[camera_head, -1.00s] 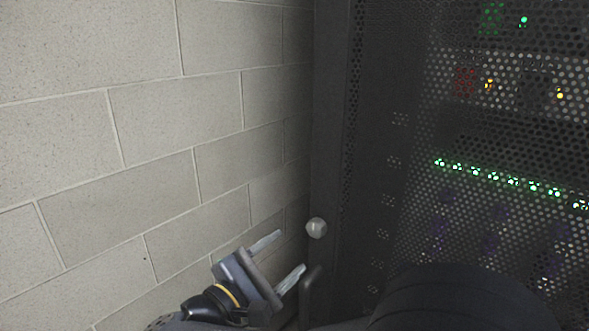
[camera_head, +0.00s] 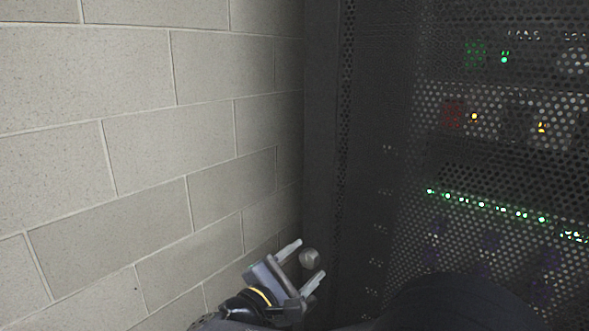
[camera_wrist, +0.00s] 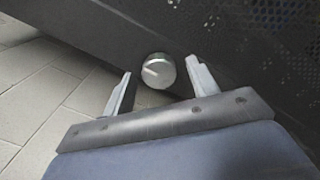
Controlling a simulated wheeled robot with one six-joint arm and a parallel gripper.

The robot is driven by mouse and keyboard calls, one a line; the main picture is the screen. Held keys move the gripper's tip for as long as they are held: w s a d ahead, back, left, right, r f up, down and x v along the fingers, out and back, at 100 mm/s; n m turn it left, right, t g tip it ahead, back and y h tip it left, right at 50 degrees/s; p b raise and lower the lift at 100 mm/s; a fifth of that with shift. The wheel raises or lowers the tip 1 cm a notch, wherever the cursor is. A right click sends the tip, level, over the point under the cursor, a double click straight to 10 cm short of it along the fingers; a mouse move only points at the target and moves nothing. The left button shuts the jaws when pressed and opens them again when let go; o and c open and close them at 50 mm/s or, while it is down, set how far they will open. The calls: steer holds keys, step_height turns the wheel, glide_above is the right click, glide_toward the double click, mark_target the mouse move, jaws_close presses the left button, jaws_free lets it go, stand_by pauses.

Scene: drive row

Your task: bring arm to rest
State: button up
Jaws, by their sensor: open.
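My gripper (camera_head: 307,265) is at the bottom middle of the head view, with its two fingers apart and nothing held. A round grey metal knob (camera_head: 309,258) on the dark rack door (camera_head: 325,160) shows near the fingertips. In the wrist view the knob (camera_wrist: 158,71) appears between and just beyond the two open fingers. I cannot tell whether either finger touches it. The lower part of my arm is cut off by the bottom edge of the head view.
A pale block wall (camera_head: 140,150) fills the left side, close to my gripper. The perforated rack front (camera_head: 480,170) with green, amber and red lights fills the right. A pale tiled surface (camera_wrist: 40,90) shows at the left of the wrist view.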

steer(key=shift+s+a, duration=0.1)
steer(key=b+v, duration=0.2)
steer(key=v, duration=0.9)
steer(key=p+x, duration=0.2)
steer(key=x, duration=0.9)
steer(key=shift+d+r, duration=0.1)
steer(key=shift+d, duration=0.1)
steer(key=shift+f+m+b, duration=0.35)
steer(key=shift+m+b, duration=0.15)
steer(key=shift+b, duration=0.2)
steer(key=m+b, duration=0.3)
steer(key=shift+a+m, duration=0.1)
steer(key=shift+m, duration=0.2)
steer(key=m+b, duration=0.3)
steer(key=m, duration=0.1)
steer(key=shift+r+m+g+b, duration=0.1)
steer(key=shift+m+g+b, duration=0.2)
steer(key=m+b, duration=0.2)
steer(key=m, duration=0.3)
steer(key=shift+r+b, duration=0.15)
steer(key=shift+b, duration=0.2)
steer(key=m+b, duration=0.1)
steer(key=m, duration=0.3)
steer(key=shift+r, duration=0.2)
